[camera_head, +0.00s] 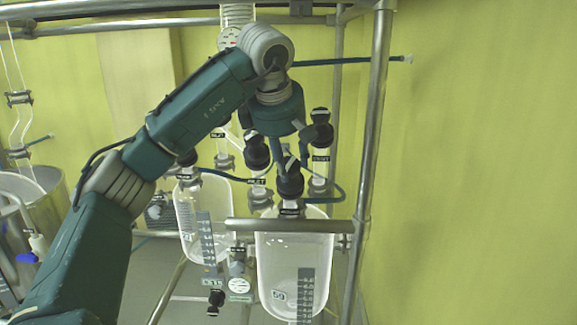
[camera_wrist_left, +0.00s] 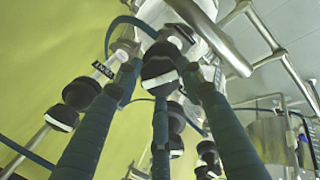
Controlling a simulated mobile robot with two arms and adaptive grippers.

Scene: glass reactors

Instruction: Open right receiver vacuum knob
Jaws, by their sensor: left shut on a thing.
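The right receiver (camera_head: 272,262) is a clear glass vessel with a graduated scale, hanging in the metal frame. A black knob (camera_head: 290,186) with a pale band stands on its top, just above a dark label too small to read. My left gripper (camera_head: 288,172) reaches down from above, its fingers closed around this knob. In the left wrist view the knob (camera_wrist_left: 160,68) sits between the fingertips (camera_wrist_left: 163,82) of my left gripper. The fingers and the gripper body hide part of the knob and its stem in the head view. My right gripper is in neither view.
Other black knobs stand close by: one on the vent neck (camera_head: 320,128), one left of the gripper (camera_head: 257,152). A blue hose (camera_head: 338,188) loops beside the fingers. A metal bar (camera_head: 290,226) crosses in front of the receiver. A post (camera_head: 374,120) stands at right.

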